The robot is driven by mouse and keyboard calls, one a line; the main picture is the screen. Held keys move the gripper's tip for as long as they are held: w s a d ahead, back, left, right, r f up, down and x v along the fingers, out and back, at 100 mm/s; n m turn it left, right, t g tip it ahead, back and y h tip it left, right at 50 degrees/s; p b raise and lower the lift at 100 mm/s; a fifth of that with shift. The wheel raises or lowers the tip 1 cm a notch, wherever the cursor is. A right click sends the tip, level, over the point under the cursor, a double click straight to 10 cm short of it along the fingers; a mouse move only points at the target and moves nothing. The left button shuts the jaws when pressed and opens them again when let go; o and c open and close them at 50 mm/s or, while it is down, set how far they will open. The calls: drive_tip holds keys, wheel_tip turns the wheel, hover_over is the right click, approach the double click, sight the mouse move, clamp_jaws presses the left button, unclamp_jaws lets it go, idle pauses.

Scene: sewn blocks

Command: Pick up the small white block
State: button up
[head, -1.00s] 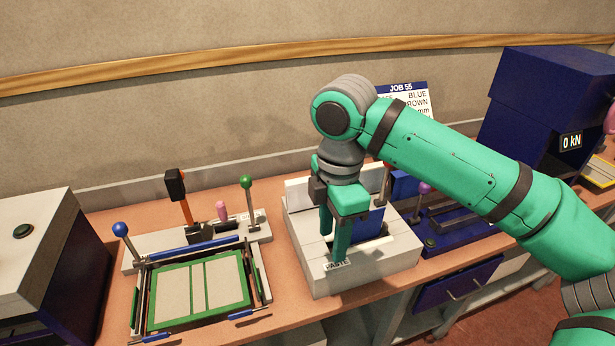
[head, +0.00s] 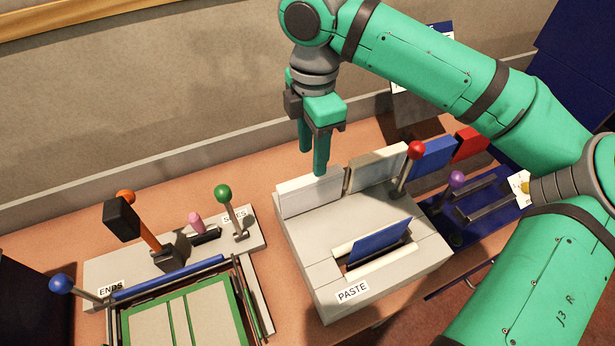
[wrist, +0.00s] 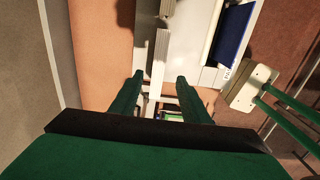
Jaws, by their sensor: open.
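The small white block (head: 310,194) stands upright on its long edge at the back left of the grey PASTE machine (head: 305,240). In the wrist view its thin top edge (wrist: 158,60) runs between my two fingers. My gripper (head: 313,162) is open and empty, fingers down, just above the white block. In the wrist view the gripper (wrist: 160,77) has one finger on each side of that edge. Whether the fingers touch the block I cannot tell.
A cream block (head: 377,168), a blue block (head: 433,158) and a red block (head: 470,143) continue the row to the right. A blue panel (head: 379,242) leans in the PASTE slot. A red-knobbed lever (head: 416,150) rises nearby. A green-edged frame (head: 185,318) lies front left.

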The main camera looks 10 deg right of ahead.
sight(311, 178)
wheel_tip(311, 178, down, 10)
drive_tip(key=shift+w+f, duration=0.1)
drive_tip(key=shift+w, duration=0.05)
idle(0.5)
drive_tip(key=shift+a, duration=0.1)
drive_tip(key=shift+c, duration=0.3)
clamp_jaws()
